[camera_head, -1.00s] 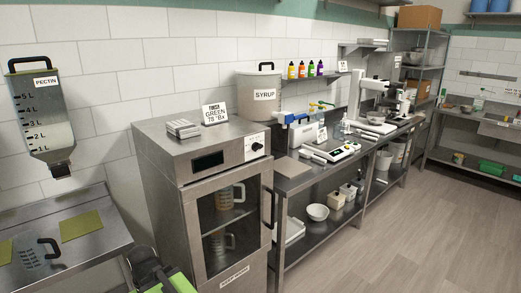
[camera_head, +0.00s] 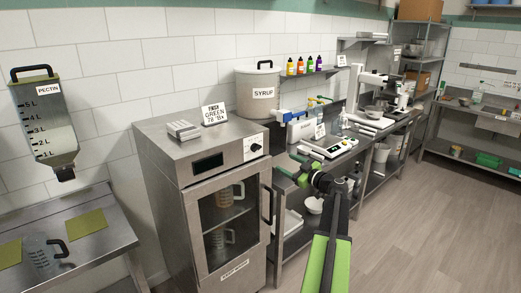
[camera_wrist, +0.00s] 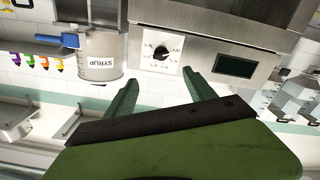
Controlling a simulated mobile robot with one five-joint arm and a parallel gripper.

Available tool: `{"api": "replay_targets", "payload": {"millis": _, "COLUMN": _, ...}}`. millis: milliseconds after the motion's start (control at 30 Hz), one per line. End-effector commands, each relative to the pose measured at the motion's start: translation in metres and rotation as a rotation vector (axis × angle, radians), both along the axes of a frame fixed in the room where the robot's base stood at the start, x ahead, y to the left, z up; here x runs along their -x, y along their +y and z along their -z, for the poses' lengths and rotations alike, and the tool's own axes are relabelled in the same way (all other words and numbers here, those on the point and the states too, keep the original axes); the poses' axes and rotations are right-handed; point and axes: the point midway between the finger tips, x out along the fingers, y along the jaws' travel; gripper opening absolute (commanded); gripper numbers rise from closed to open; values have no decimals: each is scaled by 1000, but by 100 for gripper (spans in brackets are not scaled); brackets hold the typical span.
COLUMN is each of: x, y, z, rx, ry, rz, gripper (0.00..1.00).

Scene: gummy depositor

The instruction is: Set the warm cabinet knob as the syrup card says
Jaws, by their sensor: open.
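The warm cabinet (camera_head: 165,150) stands at centre left with its glass door shut. Its dark knob (camera_head: 255,147) sits on a white dial plate at the upper right of the front. In the wrist view the knob (camera_wrist: 161,53) and its scale are seen upside down; the exact setting is too small to read. A white card (camera_head: 214,115) on the cabinet top reads GREEN with a °Bx number, too small to be sure of. My gripper (camera_head: 285,166) is open and empty, right of the knob and apart from it. In the wrist view its fingers (camera_wrist: 162,88) point toward the knob.
A SYRUP pot (camera_head: 258,92) stands behind the cabinet. The cabinet's door handle (camera_head: 267,204) is below the knob. A steel bench (camera_head: 350,150) with scales and tools runs right. A PECTIN hopper (camera_head: 44,120) hangs at left. The floor at right is clear.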

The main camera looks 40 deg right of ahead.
Motion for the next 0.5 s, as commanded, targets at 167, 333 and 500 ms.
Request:
{"api": "replay_targets", "payload": {"millis": 167, "x": -21, "y": -2, "z": 1, "rx": -1, "ry": 1, "rz": -3, "gripper": 64}}
{"api": "replay_targets", "payload": {"millis": 333, "x": -63, "y": -5, "z": 1, "rx": -1, "ry": 2, "rz": -6, "gripper": 64}}
{"api": "replay_targets", "payload": {"millis": 500, "x": -107, "y": -8, "z": 1, "rx": -2, "ry": 3, "rz": -4, "gripper": 64}}
